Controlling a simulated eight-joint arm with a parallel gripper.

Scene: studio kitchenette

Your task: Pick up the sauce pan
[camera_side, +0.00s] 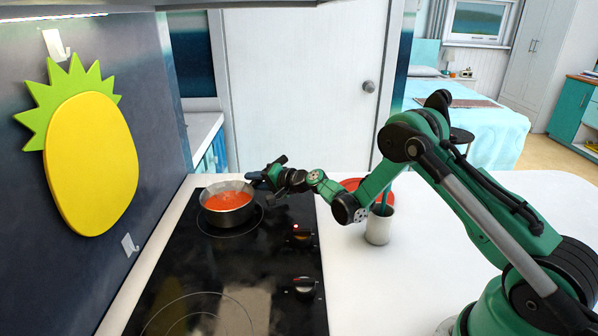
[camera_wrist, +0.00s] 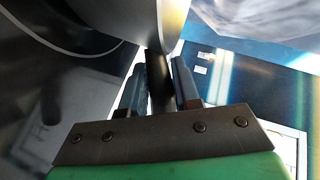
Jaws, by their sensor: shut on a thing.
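The sauce pan (camera_side: 229,216) is a dark round pan with red sauce (camera_side: 227,201) in it. In the side view it is at the far end of the black cooktop, over a burner ring. I cannot tell whether its base touches the glass. My gripper (camera_side: 262,178) is at the pan's right side, shut on its handle. In the wrist view the dark handle (camera_wrist: 158,85) stands between the two fingers of my gripper (camera_wrist: 160,82), and the pan's side (camera_wrist: 110,18) fills the top. Most of the handle is hidden by the gripper in the side view.
The cooktop (camera_side: 180,275) has two knobs on its right. A white cup (camera_side: 379,228) with a utensil stands on the white counter (camera_side: 420,290) under my arm, with a red round thing (camera_side: 352,184) behind it. A wall with a pineapple decoration (camera_side: 92,165) borders the left.

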